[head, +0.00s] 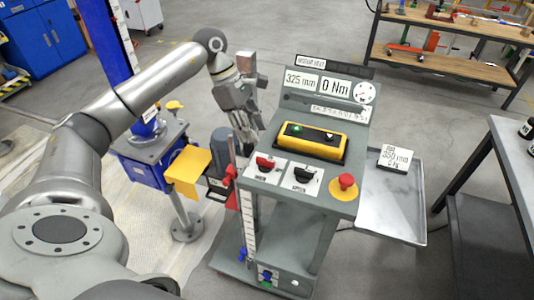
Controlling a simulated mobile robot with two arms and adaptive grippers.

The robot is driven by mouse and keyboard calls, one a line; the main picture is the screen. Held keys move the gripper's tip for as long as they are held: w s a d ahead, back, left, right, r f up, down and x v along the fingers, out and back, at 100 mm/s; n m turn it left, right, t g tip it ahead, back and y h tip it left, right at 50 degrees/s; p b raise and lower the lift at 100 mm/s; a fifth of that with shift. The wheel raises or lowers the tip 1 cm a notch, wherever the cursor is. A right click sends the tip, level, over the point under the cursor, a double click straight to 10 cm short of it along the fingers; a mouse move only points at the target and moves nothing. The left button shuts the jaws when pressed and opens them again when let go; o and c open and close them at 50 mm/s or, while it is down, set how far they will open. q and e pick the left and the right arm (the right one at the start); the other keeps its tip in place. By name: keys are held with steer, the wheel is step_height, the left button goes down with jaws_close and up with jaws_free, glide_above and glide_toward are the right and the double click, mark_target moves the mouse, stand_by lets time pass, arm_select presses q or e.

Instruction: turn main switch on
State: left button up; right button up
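A control cart with a tilted grey panel (273,143) stands in the middle of the head view. A red rotary switch (265,163) sits on a white label plate at the panel's lower left. The small label seems to read "MAIN", but it is hard to read. A similar black knob (304,174) is to its right. My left gripper (246,120) points down beside the panel's left edge, up and left of the red switch and apart from it. Its fingers are too small and overlapped to tell whether they are open. My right gripper is out of view.
A yellow box with a green button (313,141) and a red emergency button (345,186) are on the panel. A metal side tray (393,207) is to the right. A blue jack stand with a yellow plate (188,170) is left of the cart.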

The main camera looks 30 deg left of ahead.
mark_target(267, 160)
arm_select(q)
steer(key=p+x, duration=0.3)
steer(key=x, duration=0.5)
steer(key=shift+d+f, duration=0.25)
steer(key=shift+d, duration=0.05)
steer(key=shift+d+f, duration=0.2)
steer(key=shift+f, duration=0.45)
jaws_close()
